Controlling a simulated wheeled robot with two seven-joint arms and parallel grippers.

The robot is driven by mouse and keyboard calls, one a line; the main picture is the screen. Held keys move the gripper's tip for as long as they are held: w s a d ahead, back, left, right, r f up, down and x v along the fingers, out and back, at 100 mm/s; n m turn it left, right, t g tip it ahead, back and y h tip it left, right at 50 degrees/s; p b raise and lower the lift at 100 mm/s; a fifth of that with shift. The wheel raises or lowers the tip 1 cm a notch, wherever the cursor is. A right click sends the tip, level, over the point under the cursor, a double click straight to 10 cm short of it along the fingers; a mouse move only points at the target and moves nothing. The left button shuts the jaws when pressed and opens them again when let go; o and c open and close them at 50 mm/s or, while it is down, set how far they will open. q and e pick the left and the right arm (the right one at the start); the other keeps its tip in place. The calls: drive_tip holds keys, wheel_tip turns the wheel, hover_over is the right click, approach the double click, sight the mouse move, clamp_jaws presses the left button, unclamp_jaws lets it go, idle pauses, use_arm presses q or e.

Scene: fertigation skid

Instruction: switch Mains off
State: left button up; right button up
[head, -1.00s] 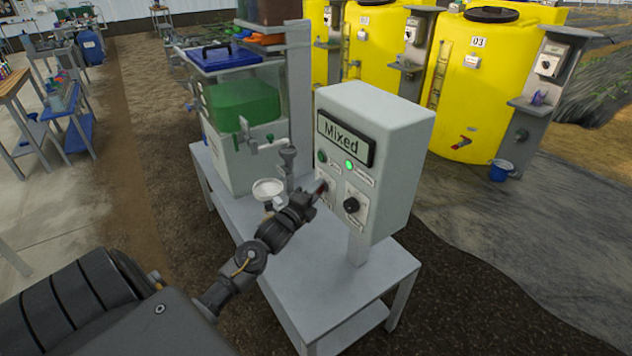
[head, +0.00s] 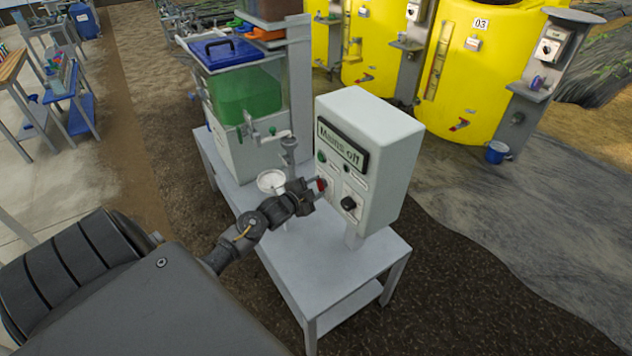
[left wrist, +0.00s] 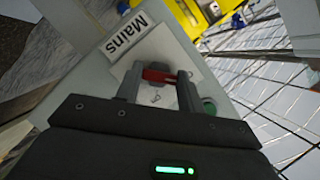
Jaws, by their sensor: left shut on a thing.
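The control box (head: 385,150) is white and stands on a post on the metal table. Its display (head: 341,145) reads "Mains off", and no lamp on it is lit green. The red Mains switch handle (head: 322,184) is on the box's front, left of a black knob (head: 348,203). In the left wrist view the red handle (left wrist: 158,75) lies between the fingers, under a label reading "Mains" (left wrist: 125,36). My left gripper (head: 317,189) is shut on the handle; it also shows in the left wrist view (left wrist: 160,82). My right gripper is in neither view.
The grey metal table (head: 325,265) carries a tank with green liquid (head: 245,95) and a white funnel (head: 270,181) left of the box. Yellow tanks (head: 470,80) stand behind. A blue bucket (head: 496,152) is on the ground at right.

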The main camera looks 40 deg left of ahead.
use_arm(q)
drive_tip(key=shift+n+p, duration=0.5)
idle(0.3)
drive_tip(key=o, duration=1)
drive_tip(key=shift+s, duration=0.1)
drive_tip(key=b+v, duration=0.2)
drive_tip(key=v, duration=0.8)
drive_tip(key=shift+s+a+r, duration=0.15)
drive_tip(key=shift+s+r, duration=0.15)
